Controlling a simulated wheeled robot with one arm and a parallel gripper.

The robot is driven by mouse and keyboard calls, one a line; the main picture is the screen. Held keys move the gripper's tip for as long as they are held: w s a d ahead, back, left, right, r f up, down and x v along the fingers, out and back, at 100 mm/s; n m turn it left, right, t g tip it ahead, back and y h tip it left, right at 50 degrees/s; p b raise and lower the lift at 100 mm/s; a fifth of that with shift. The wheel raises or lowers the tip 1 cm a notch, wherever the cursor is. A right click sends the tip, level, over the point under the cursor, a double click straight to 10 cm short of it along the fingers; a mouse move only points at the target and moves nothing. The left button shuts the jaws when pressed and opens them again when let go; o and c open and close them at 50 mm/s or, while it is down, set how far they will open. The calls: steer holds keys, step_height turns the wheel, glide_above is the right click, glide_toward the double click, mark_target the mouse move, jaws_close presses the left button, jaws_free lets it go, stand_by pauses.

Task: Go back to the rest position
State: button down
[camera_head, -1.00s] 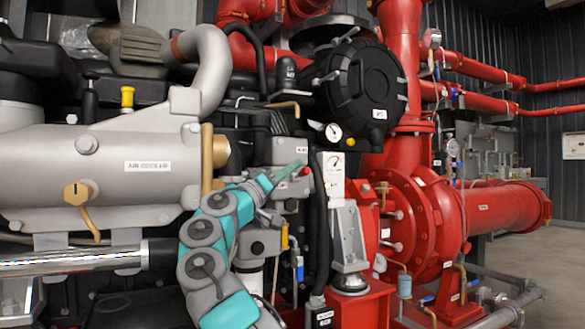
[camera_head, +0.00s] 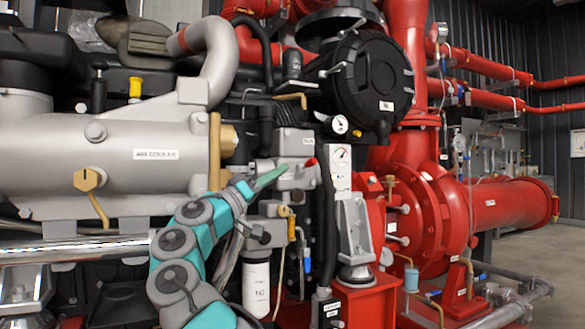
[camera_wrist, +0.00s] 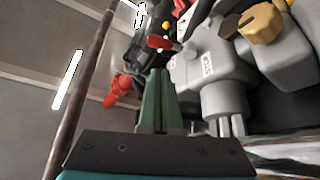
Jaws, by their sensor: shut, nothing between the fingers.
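My gripper (camera_head: 270,178) is in the middle of the head view, at the end of my grey and teal arm. Its green fingers are together with nothing between them. They point to the right, in front of a grey valve block (camera_head: 292,172) with a red-tipped lever (camera_head: 310,162). In the wrist view the closed green fingers (camera_wrist: 159,100) point away from the camera. The grey block (camera_wrist: 210,65) is right of them there, and the red lever (camera_wrist: 165,43) shows beyond the tips. I cannot tell whether the fingertips touch the block.
A silver air cooler (camera_head: 130,160) with a brass handle (camera_head: 90,180) lies left of my arm. A white gauge panel (camera_head: 341,170) and a red pump housing (camera_head: 415,215) stand to the right. A white cylinder (camera_head: 256,285) is below my gripper. Open floor (camera_head: 560,265) shows at far right.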

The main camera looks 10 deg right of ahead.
steer(key=v, duration=0.3)
steer(key=shift+w, duration=0.15)
